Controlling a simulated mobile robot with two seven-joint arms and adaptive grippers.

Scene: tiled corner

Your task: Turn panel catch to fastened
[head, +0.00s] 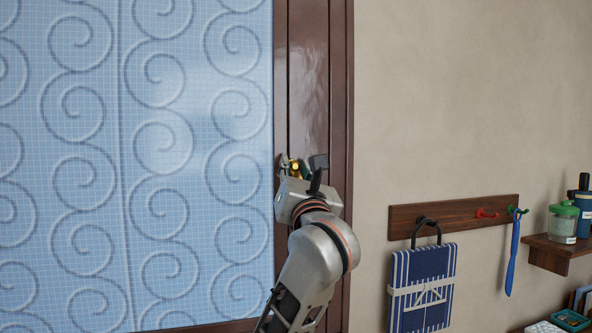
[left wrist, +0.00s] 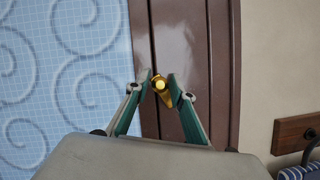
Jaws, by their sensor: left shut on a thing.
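The panel (head: 130,120) is a blue tiled-looking sheet with raised spiral patterns, set in a brown frame (head: 318,80). The catch (left wrist: 161,87) is a small brass-coloured piece on the brown frame, just right of the panel's edge. In the left wrist view it shows a round hub and a short tapering lever pointing down and slightly right. My left gripper (left wrist: 162,79) has its fingers on both sides of the catch and is shut on it. In the head view my left gripper (head: 301,166) partly hides the catch. My right gripper is out of view.
Right of the frame, a wooden peg rail (head: 460,214) carries a blue striped bag (head: 422,285) and a blue brush-like tool (head: 513,255). A shelf (head: 553,246) holds a green-lidded jar (head: 563,222) and a dark blue bottle (head: 582,208). The wall between frame and rail is bare.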

